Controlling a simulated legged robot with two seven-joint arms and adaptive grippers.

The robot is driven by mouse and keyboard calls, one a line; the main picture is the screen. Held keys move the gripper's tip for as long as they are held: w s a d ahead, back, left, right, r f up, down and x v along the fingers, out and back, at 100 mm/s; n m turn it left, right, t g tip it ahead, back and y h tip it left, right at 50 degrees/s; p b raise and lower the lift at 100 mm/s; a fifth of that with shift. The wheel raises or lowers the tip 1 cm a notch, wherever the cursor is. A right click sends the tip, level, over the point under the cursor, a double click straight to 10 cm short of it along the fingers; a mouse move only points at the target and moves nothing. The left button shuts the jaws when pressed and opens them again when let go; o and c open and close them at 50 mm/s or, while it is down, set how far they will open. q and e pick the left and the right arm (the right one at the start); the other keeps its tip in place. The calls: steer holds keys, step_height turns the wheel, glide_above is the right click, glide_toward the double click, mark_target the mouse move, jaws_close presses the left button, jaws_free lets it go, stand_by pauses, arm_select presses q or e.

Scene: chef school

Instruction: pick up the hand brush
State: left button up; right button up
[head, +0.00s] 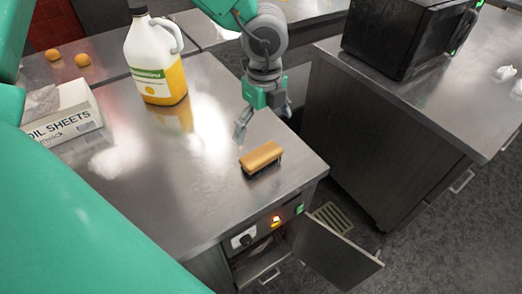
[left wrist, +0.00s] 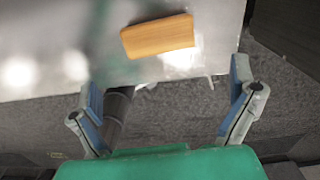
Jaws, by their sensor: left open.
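The hand brush (head: 261,155) has a tan wooden back and dark bristles underneath. It lies bristles down on the steel counter (head: 215,215), near the counter's right corner. My left gripper (head: 262,127) is open and empty, above the counter just behind the brush in the head view. In the left wrist view the brush (left wrist: 158,36) shows at the top, beyond the spread fingers (left wrist: 168,105) and apart from them. My right gripper is not in view.
A jug of yellow liquid (head: 157,60) and a foil sheets box (head: 65,112) stand on the same counter. A black microwave (head: 400,35) stands on the counter to the right. A cabinet door (head: 335,250) hangs open below the front edge.

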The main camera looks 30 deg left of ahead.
arm_select(q)
glide_above(261, 153)
steer(key=d, duration=0.1)
step_height(261, 153, down, 5)
steer(key=shift+d+r, duration=0.1)
steer(key=shift+d, duration=0.05)
steer(key=shift+w+f, duration=0.15)
steer(key=shift+f, duration=0.2)
steer(key=shift+a+f, duration=0.25)
steer(key=f, duration=0.2)
steer(key=a+f, duration=0.1)
steer(key=f, duration=0.1)
steer(key=shift+s+a+f+p, duration=0.2)
steer(key=shift+f+p, duration=0.05)
steer(key=shift+p, duration=0.05)
steer(key=shift+w+d+f, duration=0.1)
steer(key=shift+d+f, duration=0.05)
steer(key=shift+f, duration=0.1)
steer(key=shift+d, duration=0.4)
steer(key=shift+d+r, duration=0.1)
steer(key=shift+c, duration=1.3)
steer(key=c, duration=0.6)
steer(key=shift+a, duration=0.3)
steer(key=shift+a+r, duration=0.15)
steer(key=shift+r, duration=0.3)
steer(key=r, duration=0.9)
steer(key=shift+d, duration=0.2)
